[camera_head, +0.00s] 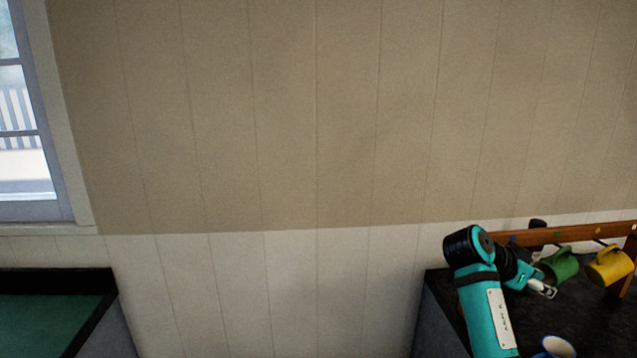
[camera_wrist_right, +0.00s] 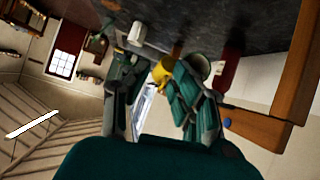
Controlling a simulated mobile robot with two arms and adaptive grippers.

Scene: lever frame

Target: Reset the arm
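My right arm (camera_head: 488,300) is teal and black and reaches in at the lower right of the head view. Its gripper (camera_head: 544,288) is beside the green mug (camera_head: 560,265); I cannot tell whether they touch. In the right wrist view the two fingers of the gripper (camera_wrist_right: 158,105) stand apart with nothing clearly held between them. A yellow mug (camera_wrist_right: 162,73) shows past the gap, partly hidden by a finger. My left arm and gripper are not in view.
A wooden rack (camera_head: 590,233) holds the green mug and a yellow mug (camera_head: 610,266) above a black counter (camera_head: 440,290). A white mug with a blue rim (camera_head: 558,347) is at the bottom edge. A green-topped surface (camera_head: 50,315) and a window (camera_head: 22,130) are on the left.

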